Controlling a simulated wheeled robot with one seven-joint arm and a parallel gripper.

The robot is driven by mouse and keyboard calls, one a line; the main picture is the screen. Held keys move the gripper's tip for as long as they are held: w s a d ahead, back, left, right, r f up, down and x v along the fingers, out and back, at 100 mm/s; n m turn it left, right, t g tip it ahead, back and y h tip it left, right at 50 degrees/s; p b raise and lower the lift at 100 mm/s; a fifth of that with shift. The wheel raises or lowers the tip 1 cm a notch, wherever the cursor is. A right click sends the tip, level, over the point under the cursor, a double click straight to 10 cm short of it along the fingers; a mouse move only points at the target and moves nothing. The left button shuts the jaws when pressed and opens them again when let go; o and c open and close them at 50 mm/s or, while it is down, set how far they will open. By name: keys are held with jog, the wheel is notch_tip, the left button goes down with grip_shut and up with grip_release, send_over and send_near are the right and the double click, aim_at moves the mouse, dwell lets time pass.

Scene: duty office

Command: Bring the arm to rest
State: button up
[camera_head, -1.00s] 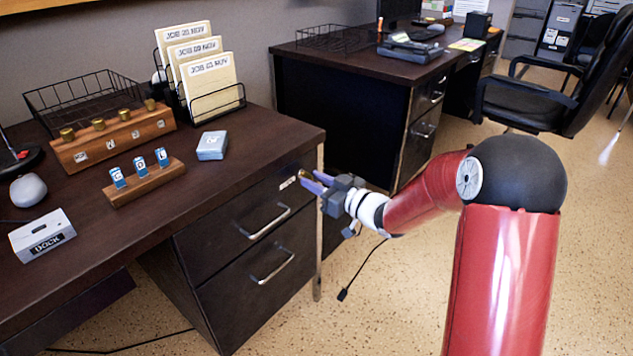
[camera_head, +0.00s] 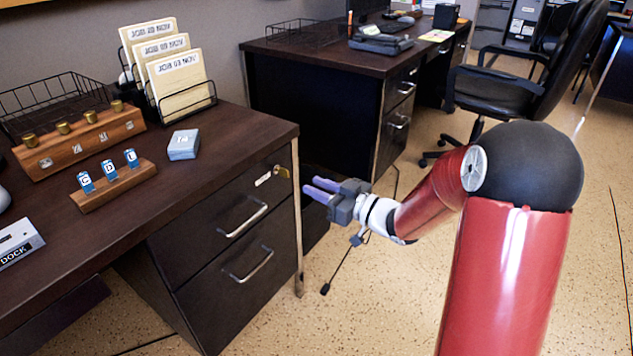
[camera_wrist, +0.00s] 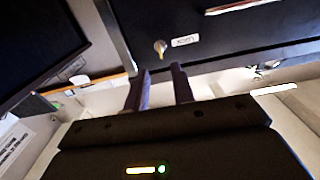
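My gripper (camera_head: 313,187) is at the end of my red and white arm, in front of and to the right of the near desk's top drawer (camera_head: 235,208). Its two purple fingers stand apart with nothing between them, and the wrist view shows the same empty gap (camera_wrist: 161,85). A small brass key-like piece (camera_head: 282,172) sits at the drawer's lock beside a white label. In the wrist view the brass piece (camera_wrist: 160,47) is beyond the fingertips, apart from them.
The near desk (camera_head: 215,165) holds a wooden block with brass knobs (camera_head: 80,142), a tag rack (camera_head: 115,185), a small blue-grey box (camera_head: 184,145) and a folder stand (camera_head: 185,100). A second desk (camera_head: 310,55) and a black chair (camera_head: 500,90) stand behind. Floor (camera_head: 390,300) in front is clear.

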jog(key=s+d+r+m+t+h, duration=0.1)
jog(key=s+d+r+m+h, duration=0.25)
jog(key=d+h, duration=0.3)
jog(key=s+d+r+m+t+h, duration=0.1)
jog(key=s+d+r+m+h, duration=0.15)
jog(key=d+r+h, duration=0.35)
jog(key=s+f+m+g+h, duration=0.1)
jog(key=s+f+m+g, duration=0.1)
jog(key=s, duration=1)
jog(key=s+a+f+m+g, duration=0.1)
jog(key=s+g, duration=0.4)
jog(key=s, duration=0.6)
notch_tip(320, 180, down, 2)
jog(key=shift+s+m+h, duration=0.35)
jog(key=shift+m, duration=0.25)
jog(key=shift+a, duration=0.1)
